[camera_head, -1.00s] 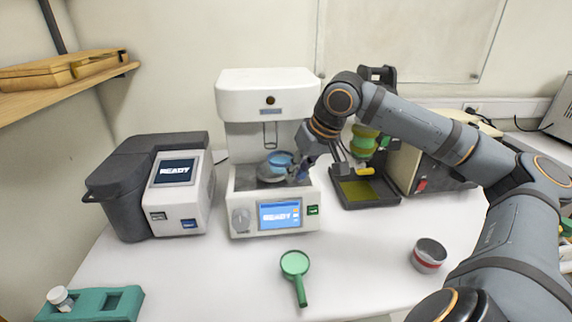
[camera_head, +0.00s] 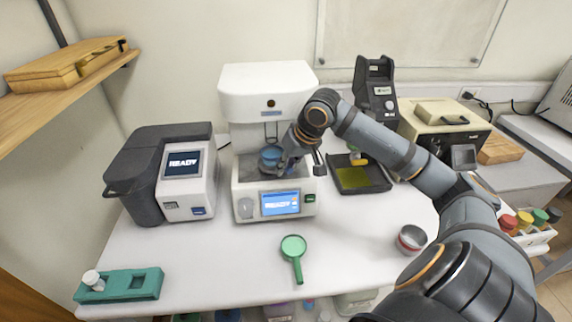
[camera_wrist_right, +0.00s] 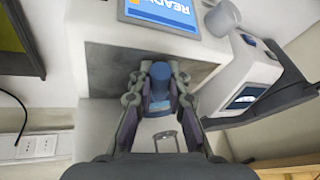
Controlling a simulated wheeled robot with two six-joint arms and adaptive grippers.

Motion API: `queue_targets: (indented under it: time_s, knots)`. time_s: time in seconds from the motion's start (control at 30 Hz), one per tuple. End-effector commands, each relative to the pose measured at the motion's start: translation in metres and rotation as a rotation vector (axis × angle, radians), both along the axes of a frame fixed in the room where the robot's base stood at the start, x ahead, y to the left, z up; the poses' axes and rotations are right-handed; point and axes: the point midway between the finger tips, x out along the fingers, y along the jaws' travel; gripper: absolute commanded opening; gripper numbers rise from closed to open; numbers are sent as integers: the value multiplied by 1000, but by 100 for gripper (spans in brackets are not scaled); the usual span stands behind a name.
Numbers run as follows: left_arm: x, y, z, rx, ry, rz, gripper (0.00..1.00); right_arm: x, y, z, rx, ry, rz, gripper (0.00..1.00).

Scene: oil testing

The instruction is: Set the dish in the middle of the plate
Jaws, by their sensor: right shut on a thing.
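My right gripper (camera_head: 276,160) reaches into the open bay of the white tester (camera_head: 268,95) in the head view. It is shut on a small blue dish (camera_head: 269,154). In the right wrist view the blue dish (camera_wrist_right: 160,72) sits between the two fingers (camera_wrist_right: 160,88), over the tester's grey bay floor. The plate in the bay is mostly hidden by the dish and gripper, and I cannot tell whether the dish touches it. My left gripper is not in view.
A wire hook (camera_head: 271,133) hangs above the dish. A grey-and-white READY device (camera_head: 182,190) stands left. A green magnifier (camera_head: 293,247), a red-banded cup (camera_head: 411,240) and a teal rack (camera_head: 118,285) are on the table. A black tray (camera_head: 362,178) lies right of the tester.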

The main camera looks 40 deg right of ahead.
Motion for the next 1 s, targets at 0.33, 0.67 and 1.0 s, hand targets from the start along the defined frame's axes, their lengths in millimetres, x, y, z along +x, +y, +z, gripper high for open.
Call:
queue_targets:
  time_s: [0.33, 0.67, 1.0]
  knots:
    - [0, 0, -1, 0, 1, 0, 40, 0, 0, -2, 0, 0, 0, 38]
    - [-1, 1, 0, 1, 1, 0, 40, 0, 0, 2, 0, -1, 0, 38]
    - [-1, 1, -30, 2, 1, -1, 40, -18, -8, 36, -10, -4, -3, 38]
